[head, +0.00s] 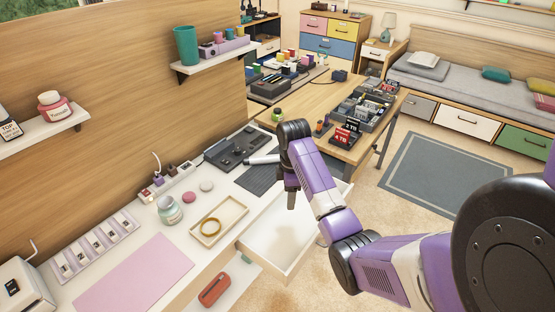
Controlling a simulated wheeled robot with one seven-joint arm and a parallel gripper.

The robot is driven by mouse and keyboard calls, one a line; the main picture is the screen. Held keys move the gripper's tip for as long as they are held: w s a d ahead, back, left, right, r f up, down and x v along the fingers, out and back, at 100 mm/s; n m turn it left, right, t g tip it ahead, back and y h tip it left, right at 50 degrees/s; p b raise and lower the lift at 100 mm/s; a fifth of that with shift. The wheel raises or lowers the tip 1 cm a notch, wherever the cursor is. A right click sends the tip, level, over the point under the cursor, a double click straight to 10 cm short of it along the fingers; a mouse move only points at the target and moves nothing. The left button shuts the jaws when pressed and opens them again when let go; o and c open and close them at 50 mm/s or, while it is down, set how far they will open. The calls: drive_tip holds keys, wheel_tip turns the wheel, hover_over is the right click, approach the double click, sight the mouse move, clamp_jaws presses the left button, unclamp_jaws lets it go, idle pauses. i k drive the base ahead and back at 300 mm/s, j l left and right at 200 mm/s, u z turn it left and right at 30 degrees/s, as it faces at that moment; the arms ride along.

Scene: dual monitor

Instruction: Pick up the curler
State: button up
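A light grey, rod-shaped thing that looks like the curler (263,160) lies on the white desk near its far right end, by a dark ribbed mat (260,178). Its right end passes behind my arm, so part of it is hidden. My gripper (291,204) points down just right of the mat, in front of and to the right of the curler. It appears over the open drawer and apart from the curler. The fingers are small and dark here, and I cannot see a gap between them.
The white drawer (266,258) is pulled out and looks empty. A black tray (222,155), a power strip (172,181), a glass jar (170,211) and a small tray (203,238) with a gold ring stand on the desk. A wooden table (302,96) stands behind.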

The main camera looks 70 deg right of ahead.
sight(269, 158)
drive_tip(key=i+l, duration=0.15)
drive_tip(key=l, duration=0.15)
drive_tip(key=i+l, duration=0.1)
drive_tip(key=l, duration=0.25)
drive_tip(key=i+l, duration=0.15)
drive_tip(key=l, duration=0.15)
drive_tip(key=i+l, duration=0.1)
drive_tip(key=l, duration=0.25)
